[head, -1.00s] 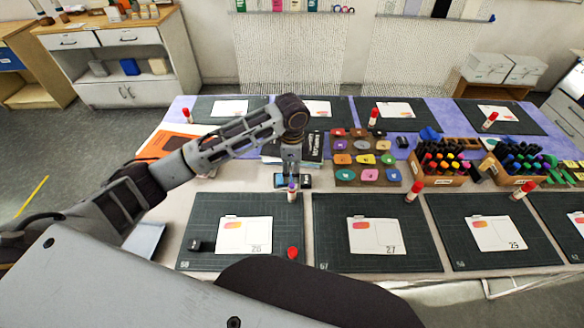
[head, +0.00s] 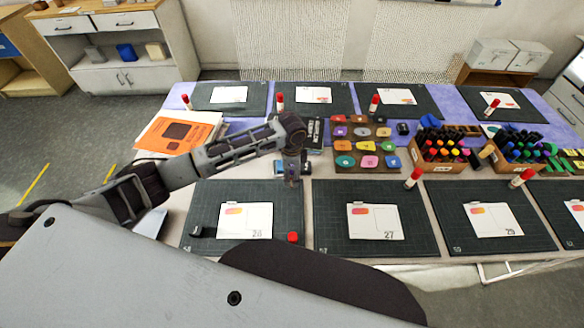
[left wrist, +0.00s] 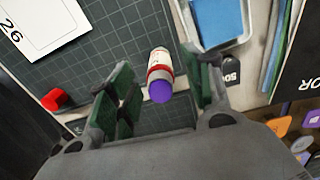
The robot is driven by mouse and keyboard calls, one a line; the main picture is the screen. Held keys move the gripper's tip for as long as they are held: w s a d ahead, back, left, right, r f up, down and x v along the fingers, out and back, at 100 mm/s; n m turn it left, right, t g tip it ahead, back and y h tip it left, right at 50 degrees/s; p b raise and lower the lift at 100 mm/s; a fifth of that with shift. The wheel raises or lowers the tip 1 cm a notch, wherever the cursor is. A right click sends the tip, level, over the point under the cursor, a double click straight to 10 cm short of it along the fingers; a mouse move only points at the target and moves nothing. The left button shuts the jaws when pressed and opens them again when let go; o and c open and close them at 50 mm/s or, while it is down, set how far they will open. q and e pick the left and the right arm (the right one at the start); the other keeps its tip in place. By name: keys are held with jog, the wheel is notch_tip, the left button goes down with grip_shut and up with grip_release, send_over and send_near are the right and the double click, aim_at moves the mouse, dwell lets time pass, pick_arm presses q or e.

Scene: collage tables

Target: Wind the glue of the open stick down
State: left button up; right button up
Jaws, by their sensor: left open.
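The open glue stick (left wrist: 159,77) shows in the left wrist view with bare purple glue at its end, and it has a red and white body. It stands on the dark cutting mat (head: 210,215) with card 26. My left gripper (left wrist: 160,82) is open, with one green-padded finger on each side of the stick and visible gaps between. In the head view my left gripper (head: 292,182) points down at the mat's back right corner and hides most of the stick. A red cap (head: 292,237) lies on the mat's front right; it also shows in the left wrist view (left wrist: 55,100).
A blue-topped tray (left wrist: 215,20) lies close beside the right finger in the left wrist view. A rack of coloured pads (head: 363,147) and marker boxes (head: 440,150) stand to the right. Capped glue sticks, such as one (head: 413,178), stand by other mats.

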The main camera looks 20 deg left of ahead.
pick_arm(q)
jog(key=shift+f, duration=1.45)
jog(key=c, duration=1.1)
jog(key=shift+o, duration=0.2)
